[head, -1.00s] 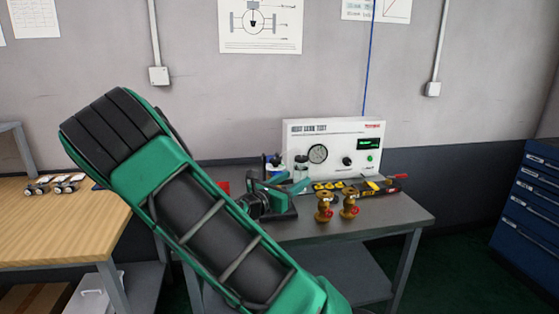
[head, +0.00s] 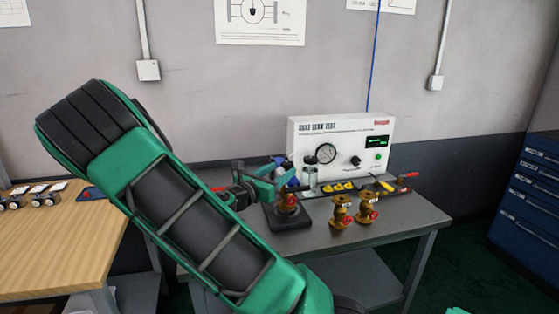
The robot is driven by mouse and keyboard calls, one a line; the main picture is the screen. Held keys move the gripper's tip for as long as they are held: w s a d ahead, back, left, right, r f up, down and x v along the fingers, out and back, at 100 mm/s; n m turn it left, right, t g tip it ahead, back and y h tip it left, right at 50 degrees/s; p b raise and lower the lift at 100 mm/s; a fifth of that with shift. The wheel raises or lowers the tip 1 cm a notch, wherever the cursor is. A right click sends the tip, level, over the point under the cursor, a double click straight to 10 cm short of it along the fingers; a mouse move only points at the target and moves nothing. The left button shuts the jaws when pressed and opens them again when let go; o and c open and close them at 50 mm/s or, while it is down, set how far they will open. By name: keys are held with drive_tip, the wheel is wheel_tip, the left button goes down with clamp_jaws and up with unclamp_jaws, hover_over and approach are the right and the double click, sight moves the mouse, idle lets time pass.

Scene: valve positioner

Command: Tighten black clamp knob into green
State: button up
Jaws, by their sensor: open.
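A black fixture base (head: 289,218) stands on the grey bench, with a brass valve (head: 287,206) upright on it. The black clamp knob and its green zone cannot be made out; my gripper is in front of or close to the fixture's upper part. My gripper (head: 284,182), with green fingers, is open at the top left of the brass valve. I cannot tell whether it touches anything. My green and black arm covers the left part of the bench.
A wooden table (head: 60,245) is at left. The bench's front right is clear.

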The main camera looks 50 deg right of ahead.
sight(291, 162)
drive_tip(key=d, duration=0.3)
drive_tip(key=w+d, duration=0.1)
drive_tip(key=d, duration=0.2)
drive_tip(key=w+d, duration=0.1)
drive_tip(key=d, duration=0.3)
drive_tip(key=shift+w, duration=0.1)
drive_tip(key=shift+c, duration=0.4)
drive_tip(key=c, duration=1)
